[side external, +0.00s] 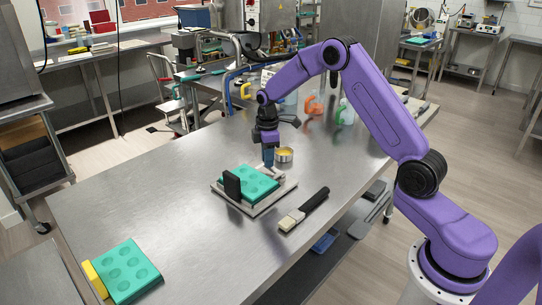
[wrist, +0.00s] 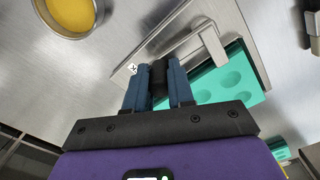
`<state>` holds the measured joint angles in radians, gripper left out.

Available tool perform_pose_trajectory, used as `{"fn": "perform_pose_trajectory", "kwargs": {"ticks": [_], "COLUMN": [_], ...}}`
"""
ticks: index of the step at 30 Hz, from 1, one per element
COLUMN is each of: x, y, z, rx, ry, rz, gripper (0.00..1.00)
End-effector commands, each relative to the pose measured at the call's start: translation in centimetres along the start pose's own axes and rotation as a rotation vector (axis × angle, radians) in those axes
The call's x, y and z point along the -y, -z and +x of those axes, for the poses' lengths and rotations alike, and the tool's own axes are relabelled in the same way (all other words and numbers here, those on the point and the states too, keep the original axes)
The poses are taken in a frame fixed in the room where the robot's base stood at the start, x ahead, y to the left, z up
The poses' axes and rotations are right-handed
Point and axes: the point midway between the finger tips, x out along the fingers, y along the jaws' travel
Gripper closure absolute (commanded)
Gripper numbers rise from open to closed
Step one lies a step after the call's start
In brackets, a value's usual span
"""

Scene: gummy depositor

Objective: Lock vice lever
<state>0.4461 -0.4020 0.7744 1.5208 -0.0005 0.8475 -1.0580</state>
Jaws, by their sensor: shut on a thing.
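The vice is a pale metal plate (side external: 247,210) on the steel table, with a black block (side external: 232,185) standing at its left end. A teal mold (side external: 258,180) with round cavities lies in it, also partly seen in the wrist view (wrist: 222,82). My gripper (side external: 268,164) points down at the far right side of the vice. In the wrist view its blue fingers (wrist: 158,92) are shut on a black piece (wrist: 158,74), apparently the lever's grip. A metal bar (wrist: 208,42) lies beside it; how it joins the grip is partly hidden.
A metal bowl of yellow content (side external: 284,154) stands just behind the gripper, also in the wrist view (wrist: 70,12). A brush with a black handle (side external: 304,210) lies right of the vice. Another teal mold (side external: 127,270) with a yellow piece (side external: 95,280) lies at front left. The table between is clear.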

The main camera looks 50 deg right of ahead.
Motion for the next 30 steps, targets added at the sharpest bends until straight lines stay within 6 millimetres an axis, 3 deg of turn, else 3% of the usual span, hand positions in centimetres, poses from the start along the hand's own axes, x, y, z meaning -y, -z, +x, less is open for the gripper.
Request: {"fn": "perform_pose_trajectory", "kwargs": {"ticks": [23,24,25,26,30], "x": [0.31,0.31,0.31,0.31,0.31], "y": [0.76,0.77,0.77,0.75,0.67], "z": [-0.16,-0.16,-0.16,-0.15,-0.09], "rx": [-0.003,-0.003,-0.003,-0.003,-0.002], "ry": [-0.004,-0.004,-0.004,-0.004,-0.002], "rz": [-0.106,-0.106,-0.106,-0.105,-0.104], "gripper": [1.00,0.67,0.58,0.51,0.51]}}
